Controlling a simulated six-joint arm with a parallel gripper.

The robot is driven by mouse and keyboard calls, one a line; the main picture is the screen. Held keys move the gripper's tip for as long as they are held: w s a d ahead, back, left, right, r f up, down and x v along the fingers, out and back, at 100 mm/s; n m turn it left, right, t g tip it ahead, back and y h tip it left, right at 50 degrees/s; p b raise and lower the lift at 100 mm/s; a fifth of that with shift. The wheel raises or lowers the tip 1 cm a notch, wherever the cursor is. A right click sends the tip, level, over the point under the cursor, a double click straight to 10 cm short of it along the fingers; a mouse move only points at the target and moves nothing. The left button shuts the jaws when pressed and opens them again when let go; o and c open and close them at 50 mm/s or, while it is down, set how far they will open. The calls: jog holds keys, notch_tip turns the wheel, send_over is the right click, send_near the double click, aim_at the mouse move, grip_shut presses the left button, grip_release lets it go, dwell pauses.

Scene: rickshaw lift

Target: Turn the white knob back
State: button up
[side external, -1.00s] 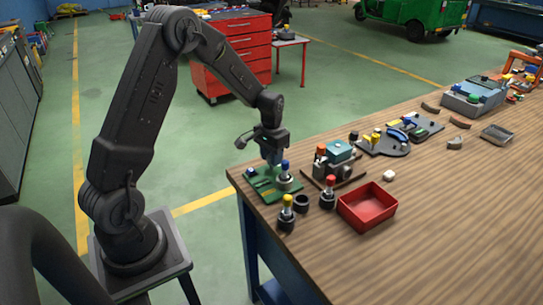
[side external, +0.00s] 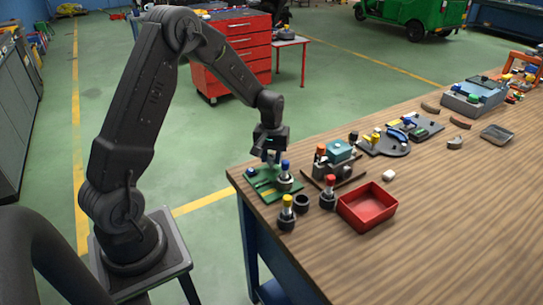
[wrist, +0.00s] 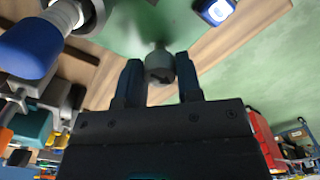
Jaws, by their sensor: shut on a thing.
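My gripper (side external: 268,160) points down over the green board (side external: 262,190) at the table's near left corner. In the wrist view its two dark fingers (wrist: 159,72) are shut on a small round knob (wrist: 159,62), which looks grey in the shade rather than clearly white. The knob stands on the green surface between the fingertips. In the side view the knob cannot be made out under the gripper. A blue-capped post (side external: 285,170) stands just to the right of the gripper, and its blue cap (wrist: 28,43) fills the upper left of the wrist view.
A yellow-topped post (side external: 287,205), an empty black ring (side external: 302,203) and a red-topped post (side external: 328,192) stand in front. A red tray (side external: 352,217) and a machine with a teal block (side external: 339,152) are to the right. The table's front right is clear.

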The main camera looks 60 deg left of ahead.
aim_at(272, 157)
dwell(0.3)
jog(key=o, duration=0.9)
jog(key=shift+o, duration=0.2)
notch_tip(272, 157, up, 14)
jog(key=s+d+r+m+t, duration=0.3)
jog(key=s+d+r+m, duration=0.2)
jog(key=s+d+r, duration=0.45)
jog(key=s+d+f+m+t, duration=0.1)
jog(key=s+d+m, duration=0.3)
jog(key=s+d, duration=0.4)
jog(key=s+t, duration=0.1)
jog(key=s, duration=0.2)
jog(key=shift+s+f+t, duration=0.3)
jog(key=shift+s, duration=0.1)
